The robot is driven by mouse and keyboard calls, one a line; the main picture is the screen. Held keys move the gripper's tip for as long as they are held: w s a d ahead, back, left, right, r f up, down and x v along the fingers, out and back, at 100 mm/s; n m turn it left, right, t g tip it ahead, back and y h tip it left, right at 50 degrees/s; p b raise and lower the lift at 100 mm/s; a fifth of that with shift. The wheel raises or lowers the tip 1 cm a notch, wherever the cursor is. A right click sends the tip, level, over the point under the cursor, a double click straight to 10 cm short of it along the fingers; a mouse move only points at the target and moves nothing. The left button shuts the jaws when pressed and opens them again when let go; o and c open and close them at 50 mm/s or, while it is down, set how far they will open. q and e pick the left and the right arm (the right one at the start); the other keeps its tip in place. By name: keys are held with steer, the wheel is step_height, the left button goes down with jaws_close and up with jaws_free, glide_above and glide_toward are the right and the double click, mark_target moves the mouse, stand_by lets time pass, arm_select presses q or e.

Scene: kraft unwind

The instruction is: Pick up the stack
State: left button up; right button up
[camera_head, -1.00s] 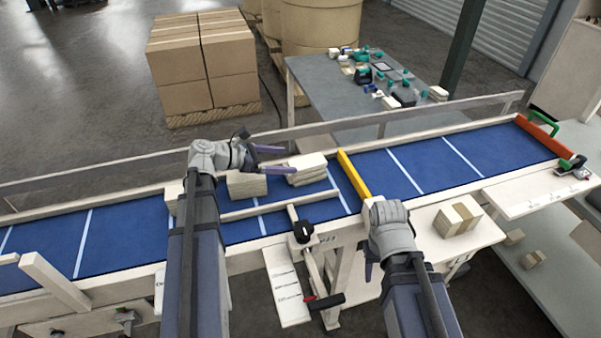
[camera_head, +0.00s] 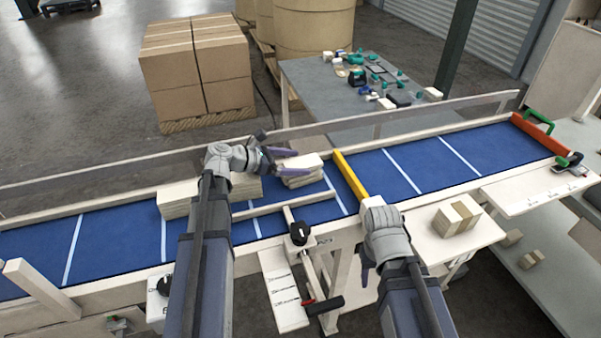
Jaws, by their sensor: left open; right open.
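Several pale paper stacks lie in a row on the blue belt (camera_head: 115,230). The right-hand stack (camera_head: 303,172) sits a little skewed left of the yellow bar. A middle stack (camera_head: 246,187) and a left stack (camera_head: 176,201) are partly hidden by my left arm. My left gripper (camera_head: 285,160) is open, with its purple fingers pointing right at the left end of the right-hand stack; I cannot tell whether they touch it. My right gripper (camera_head: 365,276) hangs with its fingers down, in front of the belt's near edge, away from the stacks.
A yellow bar (camera_head: 351,176) crosses the belt. A pale rail (camera_head: 290,206) with a black knob (camera_head: 299,233) runs along the near side. A clear guard (camera_head: 110,178) lines the far side. A banded stack (camera_head: 456,217) sits on a side shelf. The belt right of the bar is bare.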

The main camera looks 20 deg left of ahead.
mark_target(300, 162)
arm_select(q)
steer(key=shift+x, duration=1.05)
steer(key=shift+c, duration=0.6)
steer(key=c, duration=1.4)
steer(key=shift+o, duration=0.2)
steer(key=shift+r, duration=0.15)
step_height(300, 162, up, 10)
steer(key=p, duration=0.9)
steer(key=shift+p, duration=0.4)
